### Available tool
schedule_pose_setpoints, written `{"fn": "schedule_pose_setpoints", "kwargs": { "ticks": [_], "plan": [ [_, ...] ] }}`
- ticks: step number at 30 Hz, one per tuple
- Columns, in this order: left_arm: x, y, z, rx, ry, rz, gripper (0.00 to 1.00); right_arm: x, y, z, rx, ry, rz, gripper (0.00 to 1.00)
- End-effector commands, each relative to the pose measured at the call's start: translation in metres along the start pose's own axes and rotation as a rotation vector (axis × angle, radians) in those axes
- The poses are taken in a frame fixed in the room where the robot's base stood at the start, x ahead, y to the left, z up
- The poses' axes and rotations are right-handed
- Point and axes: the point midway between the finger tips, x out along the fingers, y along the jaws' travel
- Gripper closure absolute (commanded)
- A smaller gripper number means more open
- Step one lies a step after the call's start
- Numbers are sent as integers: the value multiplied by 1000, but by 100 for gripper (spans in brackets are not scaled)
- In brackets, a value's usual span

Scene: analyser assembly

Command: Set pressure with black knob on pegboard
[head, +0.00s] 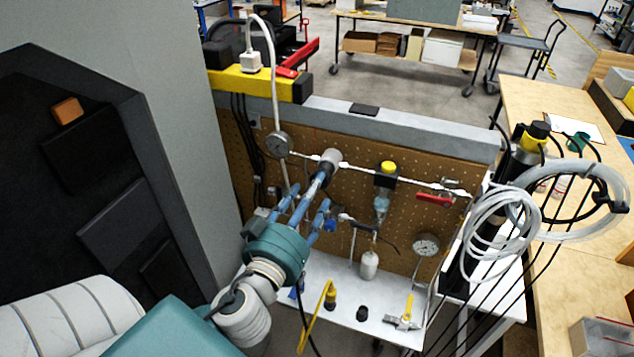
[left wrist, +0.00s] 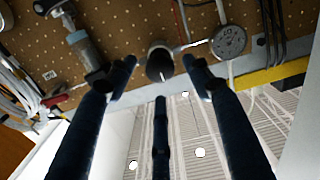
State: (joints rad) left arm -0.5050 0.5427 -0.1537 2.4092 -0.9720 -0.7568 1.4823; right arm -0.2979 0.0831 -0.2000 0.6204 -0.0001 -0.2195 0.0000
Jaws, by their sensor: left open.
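The black knob (left wrist: 159,66) shows in the left wrist view on the front of a round pale fitting on the pegboard (left wrist: 140,25). In the head view that fitting (head: 331,157) sits on the white pipe line of the pegboard (head: 350,200), and my fingers partly cover it. My left gripper (head: 316,190) is open in front of it. In the left wrist view, the fingertips of my left gripper (left wrist: 160,78) spread around the knob's outline, with no clear contact. A round gauge (head: 278,145) sits left of the fitting in the head view. My right gripper is out of view.
A black block with a yellow top (head: 387,175), a red-handled valve (head: 434,200) and a second gauge (head: 426,245) are on the board to the right. A white shelf (head: 345,312) with small parts lies below. Coiled clear tubing (head: 500,220) stands at the right.

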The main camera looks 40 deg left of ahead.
Motion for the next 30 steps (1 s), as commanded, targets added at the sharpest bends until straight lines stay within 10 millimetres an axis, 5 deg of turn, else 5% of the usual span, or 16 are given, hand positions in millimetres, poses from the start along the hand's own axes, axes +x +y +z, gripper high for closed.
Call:
{"fn": "schedule_pose_setpoints", "kwargs": {
  "ticks": [7, 18, 25, 30],
  "plan": [
    [32, 0, -5, 1, 2, -1, 49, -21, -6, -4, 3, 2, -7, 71],
    [36, 0, -2, -1, 0, -1, 49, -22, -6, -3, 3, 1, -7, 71],
    [36, 0, -2, -1, 1, -1, 94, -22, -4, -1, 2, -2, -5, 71],
    [36, 0, -3, 3, 2, -2, 94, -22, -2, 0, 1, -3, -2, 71]
  ]
}}
